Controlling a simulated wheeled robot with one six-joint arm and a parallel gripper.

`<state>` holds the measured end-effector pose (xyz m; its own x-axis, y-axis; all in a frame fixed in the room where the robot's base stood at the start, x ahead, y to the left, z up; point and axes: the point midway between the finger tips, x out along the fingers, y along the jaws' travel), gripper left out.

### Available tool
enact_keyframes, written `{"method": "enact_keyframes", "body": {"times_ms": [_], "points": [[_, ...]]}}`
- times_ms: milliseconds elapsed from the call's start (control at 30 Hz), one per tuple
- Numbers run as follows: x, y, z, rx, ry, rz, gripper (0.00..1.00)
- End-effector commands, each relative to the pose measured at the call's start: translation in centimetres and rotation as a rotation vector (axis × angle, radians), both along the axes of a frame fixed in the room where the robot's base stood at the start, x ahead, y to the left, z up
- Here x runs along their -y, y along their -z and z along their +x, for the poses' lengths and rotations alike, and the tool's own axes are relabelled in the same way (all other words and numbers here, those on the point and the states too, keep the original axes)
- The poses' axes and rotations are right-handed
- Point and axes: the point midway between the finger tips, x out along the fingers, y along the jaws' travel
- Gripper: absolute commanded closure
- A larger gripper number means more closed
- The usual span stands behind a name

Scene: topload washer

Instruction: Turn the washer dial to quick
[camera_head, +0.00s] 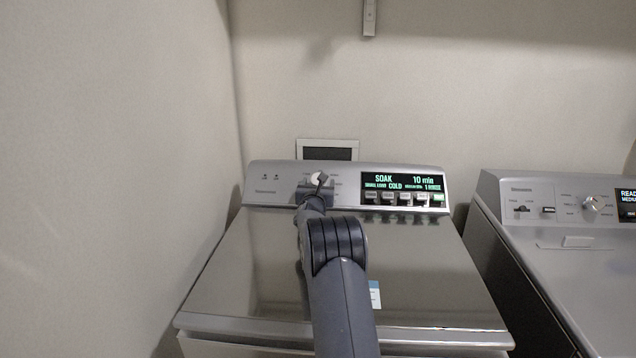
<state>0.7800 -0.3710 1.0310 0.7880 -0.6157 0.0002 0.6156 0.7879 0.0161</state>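The topload washer (350,262) stands in the middle with its glossy lid shut. Its dial (318,179) is a pale round knob on the left part of the grey control panel (270,177). My gripper (319,184) is at the dial, in front of its lower part, and covers some of it and the labels around it. Its fingers are too small and hidden to tell whether they hold the dial. The display (403,182) reads SOAK, 10 min, COLD. The dial's pointer and the word quick cannot be made out.
Several buttons (388,199) sit under the display. A second machine (590,262) with its own dial (590,204) stands to the right, across a narrow gap. A wall (110,150) is close on the left. A blue-white sticker (375,294) is on the lid.

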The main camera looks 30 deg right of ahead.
Motion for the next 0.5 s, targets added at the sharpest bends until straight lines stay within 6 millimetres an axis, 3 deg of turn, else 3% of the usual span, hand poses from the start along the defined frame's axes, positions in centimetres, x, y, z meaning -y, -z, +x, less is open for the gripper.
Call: {"method": "enact_keyframes", "body": {"times_ms": [367, 500], "points": [[0.19, 0.07, 0.26, 0.000, 0.000, 0.001, 0.30], [0.19, 0.06, 0.26, 0.000, 0.000, 0.001, 0.41]]}}
